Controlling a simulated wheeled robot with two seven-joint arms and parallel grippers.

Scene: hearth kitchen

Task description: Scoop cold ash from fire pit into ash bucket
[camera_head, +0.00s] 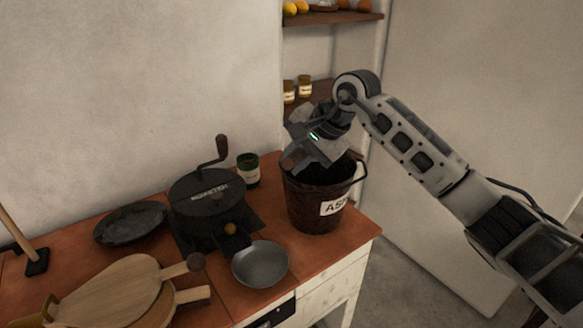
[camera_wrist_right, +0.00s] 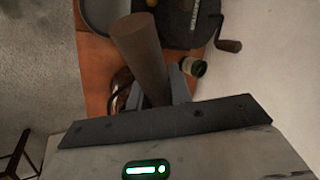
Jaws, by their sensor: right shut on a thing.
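The dark ash bucket (camera_head: 305,208) with a white label starting "AS" stands upright on the right end of the reddish counter. My right gripper (camera_head: 297,158) is above the bucket's mouth, tilted down. In the right wrist view my right gripper (camera_wrist_right: 160,95) is shut on a brown wooden handle (camera_wrist_right: 141,55), which sticks out from between the fingers. The rest of the held tool is hidden, so I cannot tell whether it carries ash. The bucket's inside is mostly hidden by the gripper. I see no fire pit. My left gripper is not in view.
Left of the bucket on the counter (camera_head: 345,243) stand a black roaster (camera_head: 207,200) with an upright crank, a dark green jar (camera_head: 248,170) and a grey bowl (camera_head: 260,264). A dark pan (camera_head: 130,223) and wooden paddles (camera_head: 115,290) lie further left. Shelves hang behind.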

